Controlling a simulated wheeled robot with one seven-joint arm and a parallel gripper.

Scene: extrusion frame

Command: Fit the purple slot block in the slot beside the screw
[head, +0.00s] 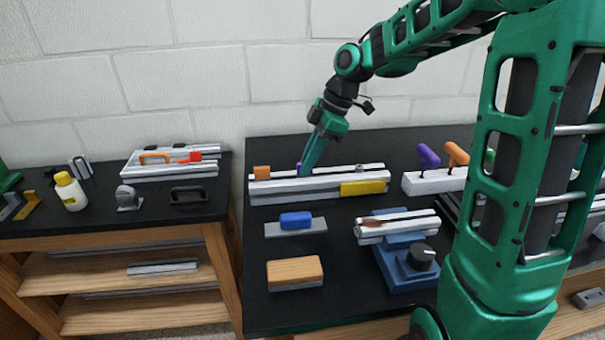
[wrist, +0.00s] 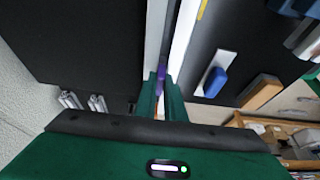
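The purple slot block (wrist: 160,82) shows between the fingertips of my gripper (wrist: 162,90) in the wrist view. My gripper looks shut on it. In the head view my gripper (head: 305,168) points down at the back rail of the long aluminium extrusion (head: 290,185), and a sliver of the purple block (head: 298,169) shows beside the fingers. The block is at the slot line; I cannot tell whether it sits in the slot or just above it. An orange block (head: 262,172) stands at the extrusion's left end. I cannot make out the screw.
A yellow block (head: 364,187) is on the extrusion's front right. A blue-handled tool (head: 296,220), a wooden block (head: 295,271) and a blue fixture (head: 408,262) stand in front. A rack with purple and orange handles (head: 430,182) stands to the right. The wall is close behind.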

